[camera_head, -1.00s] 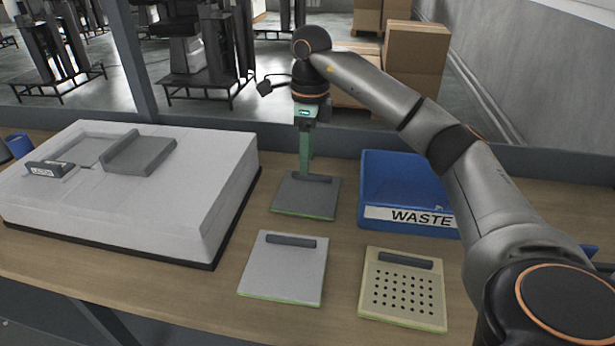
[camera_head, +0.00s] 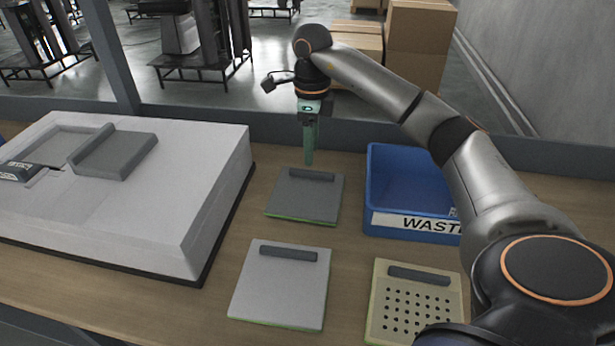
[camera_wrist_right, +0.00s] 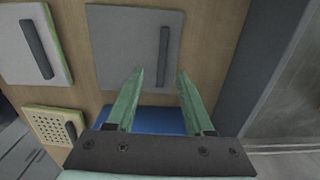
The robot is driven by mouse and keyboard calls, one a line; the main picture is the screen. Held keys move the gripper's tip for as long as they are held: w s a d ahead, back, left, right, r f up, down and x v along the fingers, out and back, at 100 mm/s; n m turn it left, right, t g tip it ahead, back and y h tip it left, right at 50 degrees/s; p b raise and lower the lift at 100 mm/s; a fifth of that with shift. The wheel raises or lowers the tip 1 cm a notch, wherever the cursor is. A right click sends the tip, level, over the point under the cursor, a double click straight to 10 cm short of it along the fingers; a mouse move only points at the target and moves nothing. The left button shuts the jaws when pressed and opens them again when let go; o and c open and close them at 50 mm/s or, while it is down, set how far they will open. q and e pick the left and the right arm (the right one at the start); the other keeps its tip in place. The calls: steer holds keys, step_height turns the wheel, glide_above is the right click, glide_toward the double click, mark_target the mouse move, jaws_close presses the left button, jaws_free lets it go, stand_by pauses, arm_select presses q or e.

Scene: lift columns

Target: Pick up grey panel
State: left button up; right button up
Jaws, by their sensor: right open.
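A dark grey panel (camera_head: 306,205) with a dark bar handle (camera_head: 312,175) lies flat on the table. A lighter grey panel (camera_head: 278,292) with a similar handle lies in front of it. My right gripper (camera_head: 309,163) points down just above the dark panel's handle, apart from it. In the right wrist view the same gripper (camera_wrist_right: 160,72) is open and empty. The dark panel (camera_wrist_right: 125,50) and its handle (camera_wrist_right: 163,57) show beyond its fingertips, with the handle lined up between them. My left gripper is not in view.
A cream perforated panel (camera_head: 416,308) lies at front right. The blue WASTE bin (camera_head: 390,205) stands right of the dark panel. A large white fixture (camera_head: 150,215) with a raised grey block (camera_head: 115,155) fills the left. Bare table separates the panels.

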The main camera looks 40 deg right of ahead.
mark_target(312, 172)
steer(key=shift+d+f, duration=0.15)
steer(key=shift+f, duration=2.85)
steer(key=shift+c, duration=0.4)
jaws_close()
